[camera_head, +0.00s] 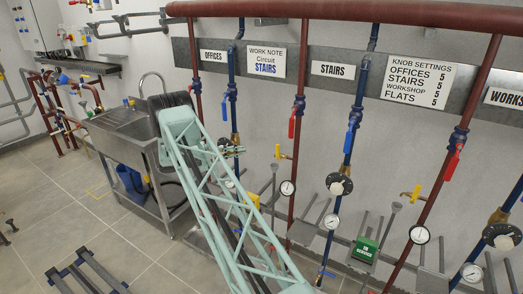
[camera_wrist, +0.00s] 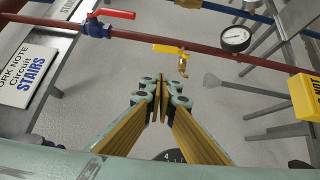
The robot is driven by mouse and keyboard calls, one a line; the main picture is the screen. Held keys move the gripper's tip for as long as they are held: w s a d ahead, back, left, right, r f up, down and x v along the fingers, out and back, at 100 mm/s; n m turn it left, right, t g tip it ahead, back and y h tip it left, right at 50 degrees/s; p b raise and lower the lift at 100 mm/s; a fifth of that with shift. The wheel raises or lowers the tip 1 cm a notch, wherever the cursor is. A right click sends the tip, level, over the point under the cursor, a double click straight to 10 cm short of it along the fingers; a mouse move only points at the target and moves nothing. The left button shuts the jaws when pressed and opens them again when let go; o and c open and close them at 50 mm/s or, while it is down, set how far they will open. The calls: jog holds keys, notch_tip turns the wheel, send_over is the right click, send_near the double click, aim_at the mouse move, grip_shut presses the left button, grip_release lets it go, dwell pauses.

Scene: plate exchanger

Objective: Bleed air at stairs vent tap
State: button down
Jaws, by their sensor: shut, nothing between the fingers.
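The vent tap with a yellow handle (camera_head: 278,152) sits on the red pipe (camera_head: 298,110) just left of the STAIRS sign (camera_head: 332,70). In the wrist view the yellow handle (camera_wrist: 168,48) lies along the red pipe, with a small brass spout (camera_wrist: 183,68) below it. My gripper (camera_wrist: 157,98) is shut and empty, its tips a little below the tap in the picture and apart from it. In the head view my gripper (camera_head: 238,150) is small, left of the tap. A pressure gauge (camera_head: 287,188) is on the same pipe; it also shows in the wrist view (camera_wrist: 235,39).
A red-handled valve (camera_head: 292,127) is above the tap. The WORK NOTE sign (camera_head: 266,62) reads Circuit STAIRS. A blue pipe (camera_head: 357,90) with a black knob (camera_head: 340,184) runs to the right. A green box (camera_head: 364,249) stands lower right; a sink (camera_head: 130,120) stands left.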

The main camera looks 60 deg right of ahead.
aim_at(278, 153)
jog(key=shift+s+d, duration=0.1)
jog(key=s+a+x, duration=0.2)
jog(key=x, duration=1)
jog(key=shift+s+d+b, duration=0.2)
jog(key=shift+d+b, duration=0.05)
jog(key=shift+b, duration=0.15)
jog(key=shift+s+r, duration=0.15)
jog(key=shift+s+r+m+b, duration=0.1)
jog(key=shift+s+m+b, duration=0.3)
jog(key=shift+s, duration=0.05)
dwell(0.5)
